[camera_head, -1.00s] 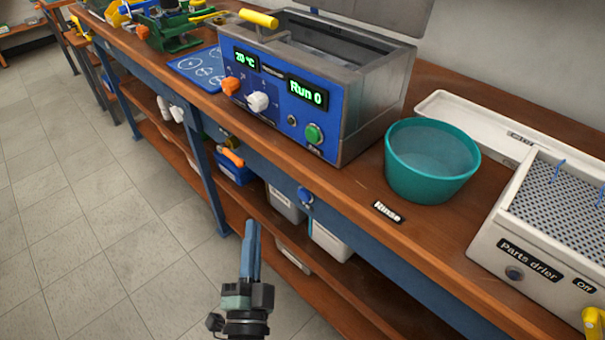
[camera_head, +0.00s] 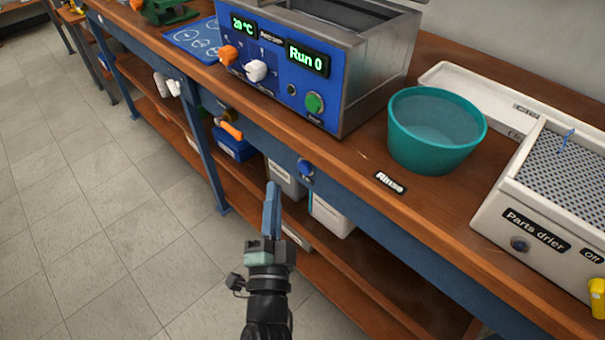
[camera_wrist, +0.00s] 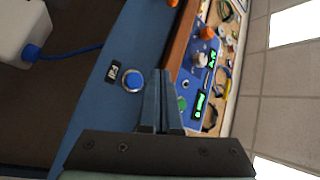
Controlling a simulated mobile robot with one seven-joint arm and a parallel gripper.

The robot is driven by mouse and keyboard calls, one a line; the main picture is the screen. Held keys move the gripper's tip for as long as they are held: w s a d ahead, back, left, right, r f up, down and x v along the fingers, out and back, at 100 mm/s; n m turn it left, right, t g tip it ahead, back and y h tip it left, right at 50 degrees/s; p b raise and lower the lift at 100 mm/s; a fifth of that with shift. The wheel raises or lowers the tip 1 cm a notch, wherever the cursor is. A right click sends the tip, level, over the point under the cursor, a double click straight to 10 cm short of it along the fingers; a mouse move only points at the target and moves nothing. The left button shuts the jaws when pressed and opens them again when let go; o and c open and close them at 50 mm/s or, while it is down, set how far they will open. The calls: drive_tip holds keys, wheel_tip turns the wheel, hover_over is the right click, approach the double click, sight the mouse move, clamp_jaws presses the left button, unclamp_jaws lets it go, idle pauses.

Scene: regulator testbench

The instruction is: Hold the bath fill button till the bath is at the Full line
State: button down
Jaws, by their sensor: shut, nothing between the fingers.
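The bath is the metal tank (camera_head: 385,62) with a blue front panel, reading 20 °C and Run 0. Its inside is only partly in view; I cannot make out the water level or a Full line. A round blue button (camera_head: 305,168) sits on the blue bench rail below the bath. In the wrist view the blue button (camera_wrist: 133,81) has a pale ring and a label reading Fill beside it. My gripper (camera_head: 272,188) is shut and empty, in front of the bench, to the left of and below the button, apart from it.
A green button (camera_head: 315,103) and orange and white knobs are on the bath panel. A teal rinse bowl (camera_head: 434,135) and a parts drier (camera_head: 540,215) stand to the right. Bins sit on the lower shelf. Open floor (camera_head: 90,240) lies to the left.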

sight(299, 164)
drive_tip(key=shift+w+d+b, duration=1.25)
drive_tip(key=shift+w+d, duration=0.25)
idle(1.0)
drive_tip(key=shift+w+d+b, duration=0.3)
drive_tip(key=shift+b, duration=0.05)
drive_tip(key=shift+w+d+b, duration=0.3)
drive_tip(key=shift+d+b, duration=0.05)
drive_tip(key=shift+b, duration=0.15)
idle(4.7)
